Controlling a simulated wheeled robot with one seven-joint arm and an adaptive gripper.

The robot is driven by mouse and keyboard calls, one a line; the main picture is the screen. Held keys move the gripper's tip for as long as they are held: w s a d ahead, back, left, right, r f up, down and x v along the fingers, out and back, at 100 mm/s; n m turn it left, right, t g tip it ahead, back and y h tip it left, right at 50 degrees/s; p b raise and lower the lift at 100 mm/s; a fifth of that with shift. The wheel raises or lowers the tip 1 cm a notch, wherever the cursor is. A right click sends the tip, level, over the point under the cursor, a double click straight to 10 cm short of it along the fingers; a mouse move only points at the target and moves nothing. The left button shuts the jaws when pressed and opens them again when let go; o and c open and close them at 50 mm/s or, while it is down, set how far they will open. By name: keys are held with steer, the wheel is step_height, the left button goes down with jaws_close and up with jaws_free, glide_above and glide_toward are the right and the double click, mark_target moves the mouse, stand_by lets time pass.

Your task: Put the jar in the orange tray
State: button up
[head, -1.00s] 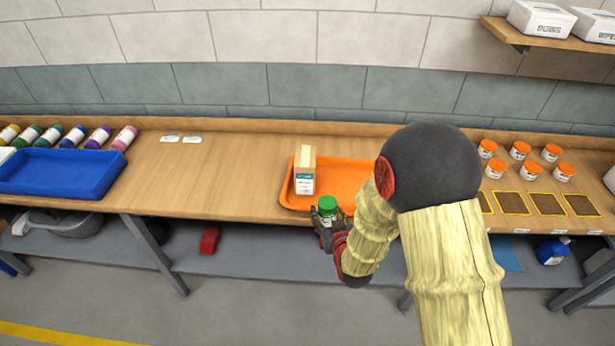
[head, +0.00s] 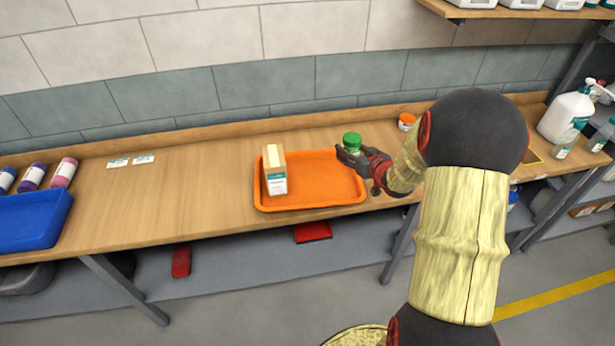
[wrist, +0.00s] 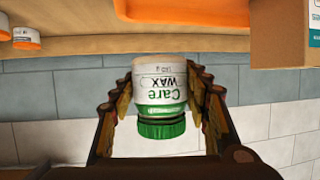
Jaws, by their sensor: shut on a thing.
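The jar (head: 352,141) is white with a green lid and is upright in my gripper (head: 350,153). In the wrist view the jar (wrist: 160,82) appears upside down, with "Care WAX" on its label and a finger on each side. My gripper is shut on it. In the head view it shows at the back right corner of the orange tray (head: 325,185); its exact height is hard to tell. The tray lies on the bench, and a cardboard box (head: 275,172) with a white-and-teal label stands in its left part. The tray's middle and right are empty.
A small white jar with an orange lid (head: 406,122) stands to the right. The wall is close behind.

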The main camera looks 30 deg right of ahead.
steer(key=w+a+f+b, duration=0.2)
steer(key=w+a+f, duration=0.25)
steer(key=a, duration=0.25)
steer(key=b, duration=0.2)
glide_above(308, 182)
steer(key=f, duration=0.4)
steer(key=shift+s+d+f, duration=0.1)
steer(key=shift+d+f, duration=0.25)
steer(key=shift+d, duration=0.05)
steer(key=shift+a+f, duration=0.3)
steer(key=shift+f, duration=0.15)
steer(key=shift+w+a+f+b, duration=0.15)
steer(key=shift+f+b, duration=0.25)
steer(key=shift+f, duration=0.4)
steer(key=shift+w+d+f+b, duration=0.1)
steer(key=shift+f+b, duration=0.25)
steer(key=shift+f, duration=0.4)
steer(key=shift+f, duration=0.1)
steer(key=o, duration=0.8)
steer(key=shift+f, duration=0.15)
steer(key=o, duration=0.4)
steer(key=shift+o, duration=0.6)
